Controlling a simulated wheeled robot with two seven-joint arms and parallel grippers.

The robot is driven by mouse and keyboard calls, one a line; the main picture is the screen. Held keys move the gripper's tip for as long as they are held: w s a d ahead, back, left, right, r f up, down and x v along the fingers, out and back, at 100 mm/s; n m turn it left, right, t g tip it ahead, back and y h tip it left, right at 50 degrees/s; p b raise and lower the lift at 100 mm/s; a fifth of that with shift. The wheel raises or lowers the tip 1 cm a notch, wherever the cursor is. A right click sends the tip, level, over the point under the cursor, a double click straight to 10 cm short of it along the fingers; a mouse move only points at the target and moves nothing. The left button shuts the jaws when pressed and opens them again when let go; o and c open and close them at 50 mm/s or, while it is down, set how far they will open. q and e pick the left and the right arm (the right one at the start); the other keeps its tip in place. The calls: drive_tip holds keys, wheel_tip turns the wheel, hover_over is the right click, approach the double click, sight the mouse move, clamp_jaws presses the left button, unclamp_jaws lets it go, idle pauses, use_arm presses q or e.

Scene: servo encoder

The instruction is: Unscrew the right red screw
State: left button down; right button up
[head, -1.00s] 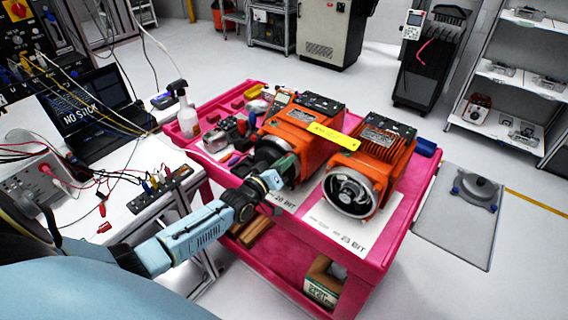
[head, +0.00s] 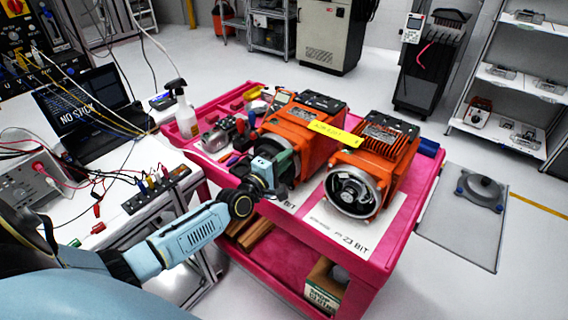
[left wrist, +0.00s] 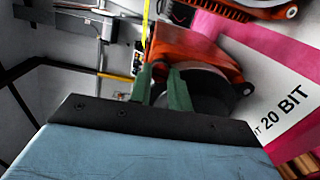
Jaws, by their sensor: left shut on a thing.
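The left orange motor (head: 302,132) stands on the pink cart with its dark round front end facing me. It also shows in the left wrist view (left wrist: 185,48), with a black cylinder (left wrist: 205,88) at its front. My left gripper (head: 284,164) is at that front end. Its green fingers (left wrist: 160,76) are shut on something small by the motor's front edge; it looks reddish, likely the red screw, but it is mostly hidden. The right orange motor (head: 375,160) stands beside it with an open round front. My right gripper does not show.
The pink cart (head: 402,250) carries both motors, a yellow strip (head: 335,134) across them, and printed sheets (head: 335,230). Tools and a spray bottle (head: 181,110) crowd its left end. A white bench (head: 110,210) with cables and a laptop (head: 82,110) is at left.

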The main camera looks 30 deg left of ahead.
use_arm(q)
drive_tip(key=shift+w+r+n+b, duration=0.15)
drive_tip(key=shift+n+b, duration=0.5)
drive_tip(key=shift+n, duration=2.6)
drive_tip(key=shift+s+r+n+b, duration=0.15)
drive_tip(key=shift+n+b, duration=0.5)
drive_tip(key=shift+n, duration=2.6)
drive_tip(key=shift+w, duration=0.1)
drive_tip(key=c, duration=1.6)
unclamp_jaws()
drive_tip(key=o, duration=0.3)
drive_tip(key=shift+w+f, duration=0.15)
drive_tip(key=shift+s, duration=0.25)
